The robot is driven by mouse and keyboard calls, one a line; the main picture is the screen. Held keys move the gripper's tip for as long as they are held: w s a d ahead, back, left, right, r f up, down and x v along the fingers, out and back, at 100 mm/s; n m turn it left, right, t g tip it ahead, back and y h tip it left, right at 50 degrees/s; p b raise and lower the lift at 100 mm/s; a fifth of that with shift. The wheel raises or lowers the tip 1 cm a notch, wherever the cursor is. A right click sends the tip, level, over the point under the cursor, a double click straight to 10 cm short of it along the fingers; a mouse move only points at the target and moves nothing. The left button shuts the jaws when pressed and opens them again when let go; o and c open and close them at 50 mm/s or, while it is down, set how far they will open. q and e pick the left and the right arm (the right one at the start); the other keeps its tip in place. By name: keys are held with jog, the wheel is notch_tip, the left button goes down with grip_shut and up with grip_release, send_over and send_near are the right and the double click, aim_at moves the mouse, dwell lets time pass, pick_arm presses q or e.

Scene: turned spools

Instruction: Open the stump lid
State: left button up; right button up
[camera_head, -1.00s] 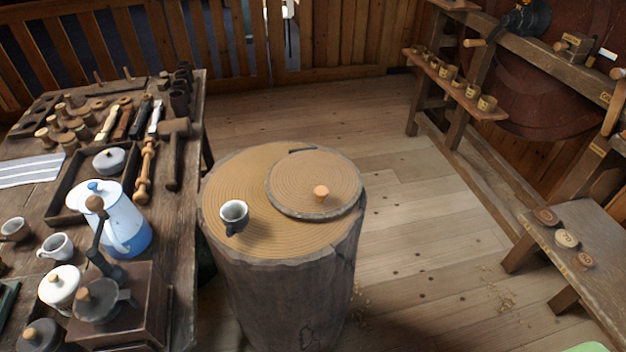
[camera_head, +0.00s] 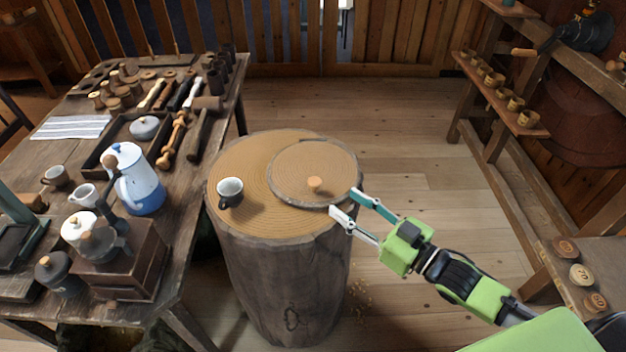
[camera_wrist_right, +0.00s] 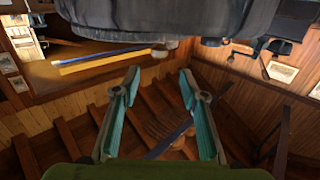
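The tree stump (camera_head: 290,275) stands on the floor in the middle of the head view. Its round lid (camera_head: 300,158) lies flat on the top at the right, with a small wooden knob (camera_head: 314,184) near the lid's front. My right gripper (camera_head: 342,200) is open and empty at the stump's right front edge, close to the lid's rim but apart from the knob. In the right wrist view the two teal fingers (camera_wrist_right: 158,88) are spread with nothing between them. My left gripper is not in view.
The left table (camera_head: 190,235) is crowded with a blue-white pot (camera_head: 136,182), a grinder (camera_head: 125,262) and tools. A bench (camera_head: 590,255) with round discs stands at the right. Floor behind the stump is clear.

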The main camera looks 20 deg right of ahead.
aim_at(314, 181)
jog(key=p+x, duration=0.1)
jog(key=x, duration=1)
jog(key=shift+w+f, duration=0.1)
grip_shut()
